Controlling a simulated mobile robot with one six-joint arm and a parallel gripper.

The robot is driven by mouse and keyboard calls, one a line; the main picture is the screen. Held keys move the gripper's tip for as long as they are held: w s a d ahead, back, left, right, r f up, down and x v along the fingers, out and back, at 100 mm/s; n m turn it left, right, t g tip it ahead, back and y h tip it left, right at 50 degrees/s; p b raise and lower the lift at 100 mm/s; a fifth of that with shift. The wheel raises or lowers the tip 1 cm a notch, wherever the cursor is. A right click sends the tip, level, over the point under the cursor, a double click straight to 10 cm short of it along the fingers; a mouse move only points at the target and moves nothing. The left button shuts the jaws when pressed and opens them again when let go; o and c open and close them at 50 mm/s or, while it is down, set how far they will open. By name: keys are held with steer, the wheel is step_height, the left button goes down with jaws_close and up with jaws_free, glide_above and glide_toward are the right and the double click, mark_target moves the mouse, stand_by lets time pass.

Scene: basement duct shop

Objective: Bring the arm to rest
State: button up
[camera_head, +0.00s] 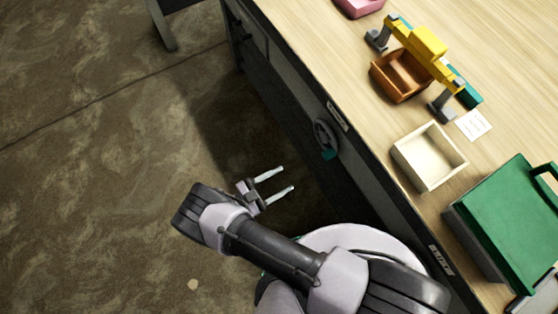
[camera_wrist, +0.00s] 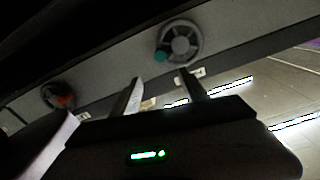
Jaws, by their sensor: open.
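My gripper (camera_head: 281,181) is open and empty in the head view. It hangs off the front side of the workbench (camera_head: 300,50), lower than the top, over the brown floor. Its two fingers are apart and point toward the bench front. In the wrist view the two fingers of my gripper (camera_wrist: 162,90) stand apart with nothing between them. My arm is bent, with the forearm running from the lower right to the wrist.
A handwheel (camera_head: 325,138) sits on the bench front; it also shows in the wrist view (camera_wrist: 181,44). On the bench are an orange-brown bin (camera_head: 385,83) under a yellow frame (camera_head: 428,42), a cream tray (camera_head: 404,154) and a green case (camera_head: 508,215). The floor at left is clear.

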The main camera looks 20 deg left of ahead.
steer(key=shift+s+a, duration=0.1)
stand_by(0.3)
steer(key=w+d+r+g+y, duration=0.1)
steer(key=w+d+r+g, duration=0.3)
steer(key=r, duration=0.5)
steer(key=w+d+r+g+y, duration=0.1)
steer(key=w+d+r+g, duration=0.15)
steer(key=r+g, duration=0.55)
steer(key=w+d+r+g, duration=0.2)
steer(key=w+r+g, duration=0.1)
steer(key=r, duration=0.8)
steer(key=s+d+r+n+t+y, duration=0.2)
steer(key=s+d+r+t+y, duration=0.1)
steer(key=d+r, duration=0.4)
steer(key=s+d+r+n+t+y, duration=0.2)
steer(key=s+d+r+y, duration=0.4)
steer(key=r, duration=0.4)
steer(key=shift+d+r+n+t+y, duration=0.4)
steer(key=shift+t+y, duration=0.2)
steer(key=shift+y, duration=0.2)
